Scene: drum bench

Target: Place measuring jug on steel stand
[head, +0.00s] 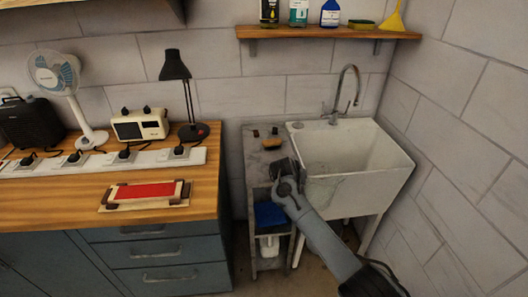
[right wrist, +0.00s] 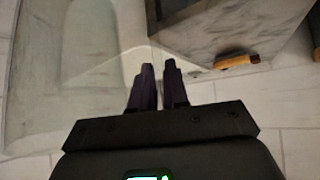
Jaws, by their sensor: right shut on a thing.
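The steel stand (head: 259,172) is a narrow grey table with a mottled top, left of the sink; its top also shows in the right wrist view (right wrist: 215,28). My right gripper (head: 281,167) is over the stand's front right, beside the sink's edge. In the right wrist view its dark fingers (right wrist: 158,72) are nearly together. A faint clear outline, which I take for the measuring jug (head: 316,172), shows by the fingers against the sink front. Clear edges also show around the fingertips in the right wrist view (right wrist: 112,66). Its exact shape is hard to make out. My left gripper is out of view.
An orange-brown block (head: 272,143) lies at the back of the stand's top. A blue bin (head: 268,214) and a white container (head: 268,245) are below. The white sink (head: 375,180) and its curved tap (head: 345,88) are at right. The wooden bench (head: 60,208) is left.

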